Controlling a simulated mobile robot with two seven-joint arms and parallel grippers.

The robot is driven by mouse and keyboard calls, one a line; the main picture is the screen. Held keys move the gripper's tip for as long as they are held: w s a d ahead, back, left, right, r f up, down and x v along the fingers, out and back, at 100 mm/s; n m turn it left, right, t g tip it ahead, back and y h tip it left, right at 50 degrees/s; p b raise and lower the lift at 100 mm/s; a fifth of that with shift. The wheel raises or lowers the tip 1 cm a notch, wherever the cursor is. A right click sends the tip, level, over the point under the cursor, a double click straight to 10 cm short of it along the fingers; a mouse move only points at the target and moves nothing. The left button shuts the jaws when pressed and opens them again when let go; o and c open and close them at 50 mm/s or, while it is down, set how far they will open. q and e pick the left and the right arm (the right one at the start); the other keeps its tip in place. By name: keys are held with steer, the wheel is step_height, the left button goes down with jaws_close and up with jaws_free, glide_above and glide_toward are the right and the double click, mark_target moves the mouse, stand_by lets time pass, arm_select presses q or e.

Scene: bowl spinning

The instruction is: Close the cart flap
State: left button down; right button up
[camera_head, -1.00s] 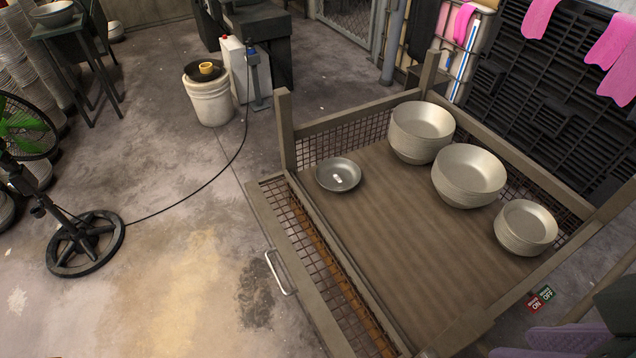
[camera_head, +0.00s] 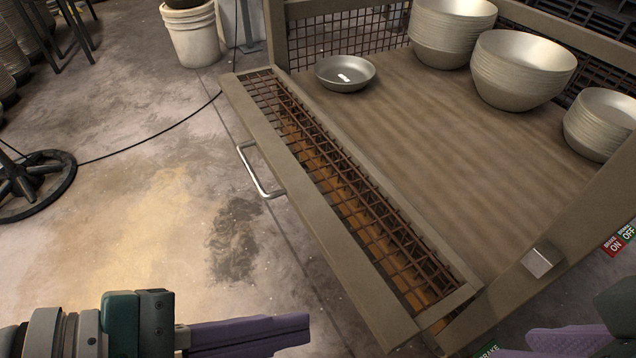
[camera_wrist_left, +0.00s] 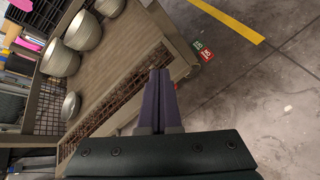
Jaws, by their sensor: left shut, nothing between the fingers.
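The cart flap (camera_head: 330,215) is a brown frame with rusty wire mesh. It is folded open, tilted outward along the left side of the cart (camera_head: 430,130). Its metal handle (camera_head: 258,172) sticks out from its outer edge. The mesh also shows in the left wrist view (camera_wrist_left: 112,105). My left gripper (camera_head: 305,332) is shut and empty, with purple fingers, low in front of the flap and apart from it. Its fingers (camera_wrist_left: 158,75) point toward the cart in the wrist view. My right gripper (camera_head: 568,342) is only partly visible at the lower right corner.
Stacked metal bowls (camera_head: 520,70) and a single shallow bowl (camera_head: 345,73) stand on the cart bed. A white bucket (camera_head: 192,35) and a fan base (camera_head: 30,185) with a cable are on the floor. The concrete floor left of the flap (camera_head: 160,220) is clear.

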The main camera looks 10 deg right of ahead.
arm_select(q)
steer(key=w+f+n+t+h+b, duration=0.15)
steer(key=f+n+b, duration=0.25)
steer(key=f+b, duration=0.65)
steer(key=w+f+n+b, duration=0.35)
steer(key=f+b, duration=0.55)
steer(key=f, duration=0.3)
steer(key=f+b+x, duration=0.1)
steer(key=b+x, duration=0.5)
steer(key=x, duration=0.4)
steer(key=shift+n, duration=0.35)
steer(key=r, duration=0.1)
steer(key=r+p, duration=0.1)
steer(key=r, duration=0.1)
steer(key=a+r, duration=0.1)
steer(key=r, duration=0.1)
steer(key=shift+p, duration=0.35)
steer(key=shift+d, duration=0.1)
